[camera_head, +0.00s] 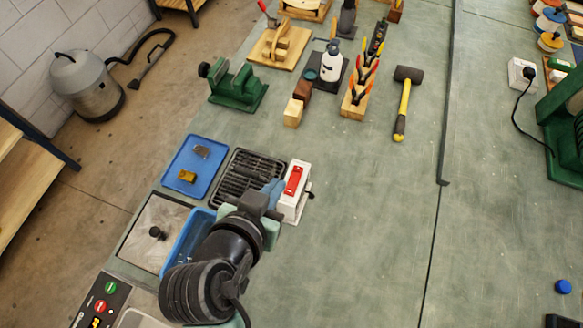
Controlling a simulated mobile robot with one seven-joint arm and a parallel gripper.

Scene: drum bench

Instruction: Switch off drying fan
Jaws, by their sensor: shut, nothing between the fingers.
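A white box with a red rocker switch (293,180) on its top stands on the green bench. A black slatted grille (236,174) lies just left of it; I cannot tell for sure whether this is the drying fan. My gripper (273,189) is shut and empty, at the left side of the white box, close to the switch. I cannot tell whether it touches the box. My arm comes in from the bottom and hides part of the grille's near edge. The rocker's position is too small to read.
A blue tray (210,152) with small brass-coloured parts lies left of the grille. A button panel (99,304) is at bottom left. The bench right of the switch box is clear.

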